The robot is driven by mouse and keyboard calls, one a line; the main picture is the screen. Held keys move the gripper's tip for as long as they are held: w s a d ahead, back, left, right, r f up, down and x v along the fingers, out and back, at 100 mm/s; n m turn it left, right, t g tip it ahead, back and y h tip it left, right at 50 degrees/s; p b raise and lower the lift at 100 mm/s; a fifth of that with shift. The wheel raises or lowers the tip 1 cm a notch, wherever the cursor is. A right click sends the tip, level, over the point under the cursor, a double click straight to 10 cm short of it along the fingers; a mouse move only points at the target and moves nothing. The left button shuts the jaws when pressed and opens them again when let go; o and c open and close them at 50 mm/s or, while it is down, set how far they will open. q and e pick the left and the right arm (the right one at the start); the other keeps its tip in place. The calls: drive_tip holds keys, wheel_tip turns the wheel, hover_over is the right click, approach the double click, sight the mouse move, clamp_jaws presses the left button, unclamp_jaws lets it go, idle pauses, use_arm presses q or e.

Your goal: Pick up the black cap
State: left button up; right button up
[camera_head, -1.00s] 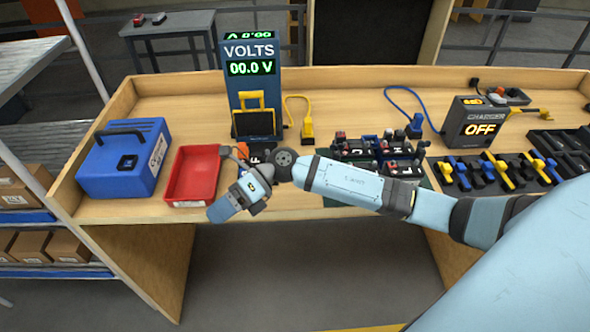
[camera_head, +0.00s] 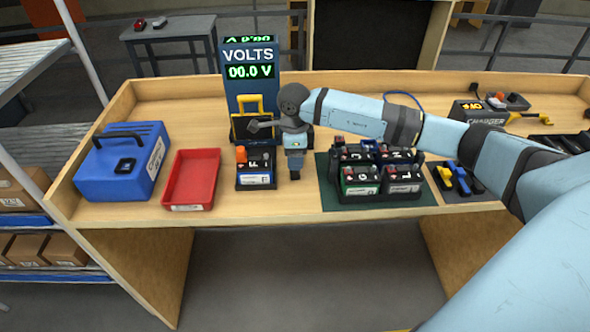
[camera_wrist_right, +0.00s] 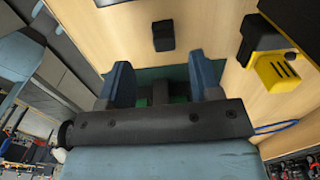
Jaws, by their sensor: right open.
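A small black block, which looks like the black cap (camera_wrist_right: 163,36), lies on the bare wood of the bench in the right wrist view. It sits beyond the tips of my right gripper (camera_wrist_right: 162,78), roughly centred between the two blue-grey fingers. The fingers are apart with nothing held. In the head view my right gripper (camera_head: 295,168) points down over the bench, just right of the battery with an orange cap (camera_head: 256,170). The cap cannot be told apart from the dark fingertips there. My left gripper is not in view.
A red tray (camera_head: 191,205) and a blue case (camera_head: 100,172) stand to the left. The volt meter stand (camera_head: 238,98) is behind. Several batteries sit on a green mat (camera_head: 328,192) to the right. A yellow-and-black connector (camera_wrist_right: 272,68) lies close by.

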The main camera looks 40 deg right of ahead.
sight(295, 172)
drive_tip(key=shift+w+d+f+p, duration=0.15)
drive_tip(key=shift+f+p, duration=0.3)
drive_tip(key=shift+f, duration=1.15)
drive_tip(key=shift+d+f+p, duration=0.1)
drive_tip(key=shift+f+p, duration=0.3)
drive_tip(key=shift+f, duration=1.15)
drive_tip(key=shift+c, duration=0.4)
drive_tip(key=c, duration=0.9)
